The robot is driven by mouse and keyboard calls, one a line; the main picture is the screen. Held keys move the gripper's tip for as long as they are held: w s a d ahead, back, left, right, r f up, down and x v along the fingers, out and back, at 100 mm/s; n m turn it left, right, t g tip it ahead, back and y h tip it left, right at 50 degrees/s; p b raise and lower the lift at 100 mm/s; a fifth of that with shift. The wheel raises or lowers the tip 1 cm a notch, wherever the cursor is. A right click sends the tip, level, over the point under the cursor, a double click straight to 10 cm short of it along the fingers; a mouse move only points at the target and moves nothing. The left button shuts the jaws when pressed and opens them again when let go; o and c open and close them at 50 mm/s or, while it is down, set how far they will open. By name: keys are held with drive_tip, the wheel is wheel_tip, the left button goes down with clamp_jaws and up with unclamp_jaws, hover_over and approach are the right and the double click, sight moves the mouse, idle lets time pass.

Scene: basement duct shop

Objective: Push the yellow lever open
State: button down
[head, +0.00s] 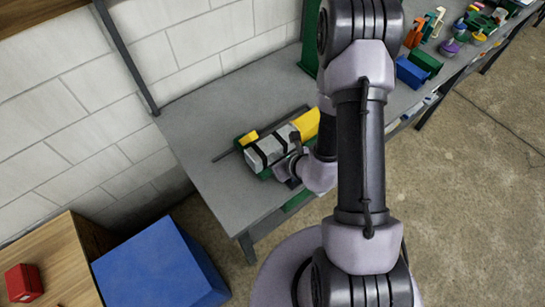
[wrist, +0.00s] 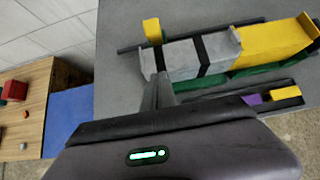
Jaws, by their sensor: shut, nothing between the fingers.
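A device on the bench has a grey body (wrist: 182,58) with black bands and a green base (wrist: 238,70). A large yellow part (wrist: 275,42) sits at its right end; it also shows in the head view (head: 305,123). A small yellow block (wrist: 152,31) stands at its left back, beside a dark rod (wrist: 132,48). I cannot tell which yellow piece is the lever. My gripper (wrist: 158,92) is shut and empty, at the near left side of the grey body. Whether it touches is unclear. In the head view, my arm hides part of the device's right side.
The grey bench (head: 187,118) is clear to the left of the device. A blue box (head: 160,265) and a wooden table with a red block (head: 24,283) stand at lower left. Blue and green blocks (head: 412,73) lie farther along the bench. A block wall runs behind.

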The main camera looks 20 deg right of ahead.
sight(247, 139)
drive_tip(key=x, duration=0.6)
drive_tip(key=shift+r, duration=0.1)
drive_tip(key=w, duration=0.1)
drive_tip(key=w+a+r+p, duration=0.1)
drive_tip(key=w, duration=0.1)
drive_tip(key=shift+r, duration=0.25)
drive_tip(key=shift+w+a+r, duration=0.15)
drive_tip(key=shift+w, duration=0.2)
